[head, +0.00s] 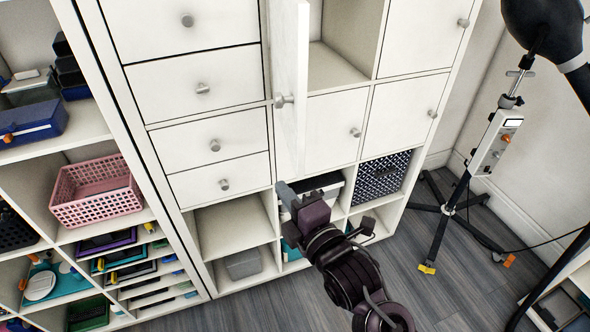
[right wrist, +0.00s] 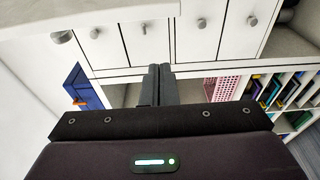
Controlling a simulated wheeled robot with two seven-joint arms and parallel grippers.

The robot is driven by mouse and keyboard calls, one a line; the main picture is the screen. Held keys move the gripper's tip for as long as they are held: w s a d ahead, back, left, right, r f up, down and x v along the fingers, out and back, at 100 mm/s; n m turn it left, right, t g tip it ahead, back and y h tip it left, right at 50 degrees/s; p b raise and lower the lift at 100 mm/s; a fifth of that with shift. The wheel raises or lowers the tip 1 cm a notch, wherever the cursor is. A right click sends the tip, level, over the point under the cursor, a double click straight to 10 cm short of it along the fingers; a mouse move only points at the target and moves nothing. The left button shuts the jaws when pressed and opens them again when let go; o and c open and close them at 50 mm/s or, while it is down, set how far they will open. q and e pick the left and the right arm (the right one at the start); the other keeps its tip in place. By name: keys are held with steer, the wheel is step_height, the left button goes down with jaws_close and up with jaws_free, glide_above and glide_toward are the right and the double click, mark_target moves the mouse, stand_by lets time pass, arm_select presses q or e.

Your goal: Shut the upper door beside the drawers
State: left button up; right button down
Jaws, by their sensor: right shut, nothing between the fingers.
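The upper door (head: 293,60) beside the drawers is white and stands open. In the head view it sticks out toward me, almost edge-on, with its round knob (head: 284,101) on the face toward the drawers. The compartment (head: 345,45) behind it is open and looks empty in the visible part. In the right wrist view the shut fingers (right wrist: 159,72) point at the drawer fronts; a white panel (right wrist: 90,18) with a knob, probably this door, crosses the top. My left gripper is out of view.
Several white drawers (head: 205,90) are left of the door, and a shut lower door (head: 330,125) is below it. A pink basket (head: 95,190) sits in the left shelf. A black tripod stand (head: 450,205) is at the right. The grey floor (head: 440,285) is partly clear.

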steer(key=w+p, duration=0.1)
steer(key=w+d+p, duration=0.1)
steer(key=w, duration=0.1)
steer(key=w+d+p, duration=0.1)
steer(key=shift+w, duration=0.3)
stand_by(0.3)
